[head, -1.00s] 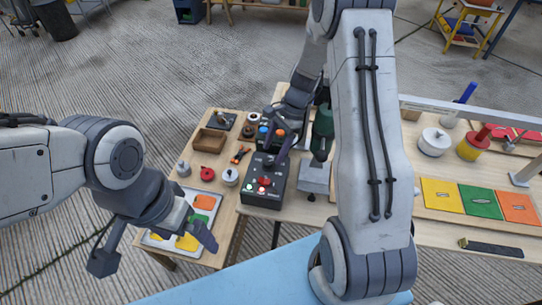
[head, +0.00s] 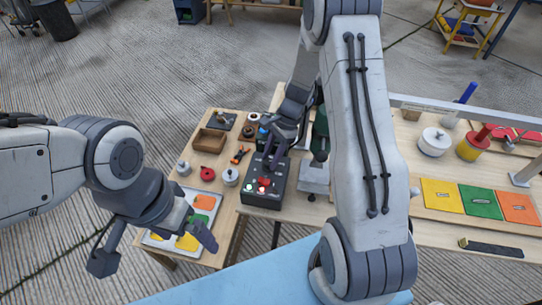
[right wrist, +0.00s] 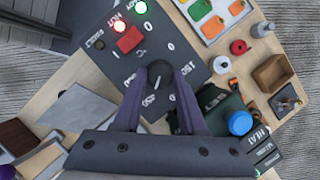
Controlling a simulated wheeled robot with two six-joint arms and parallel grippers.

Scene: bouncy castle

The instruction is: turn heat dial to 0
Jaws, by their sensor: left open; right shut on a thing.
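The dark control box (head: 262,200) stands on the wooden table; in the right wrist view its panel (right wrist: 100,30) fills the upper middle. The black heat dial (right wrist: 160,72) has a white pointer line aimed toward the lower part of its scale, away from the 0 mark. My right gripper (right wrist: 158,80) is shut on the dial, one finger on each side. In the head view the right gripper (head: 272,162) is over the box and hides the dial. My left gripper (head: 155,248) is open and empty at the lower left, over a tray.
A red switch (right wrist: 130,40) is beside the dial, with lit red (right wrist: 119,24) and green (right wrist: 141,7) lamps. A blue-capped thing (right wrist: 239,123) is near the right finger.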

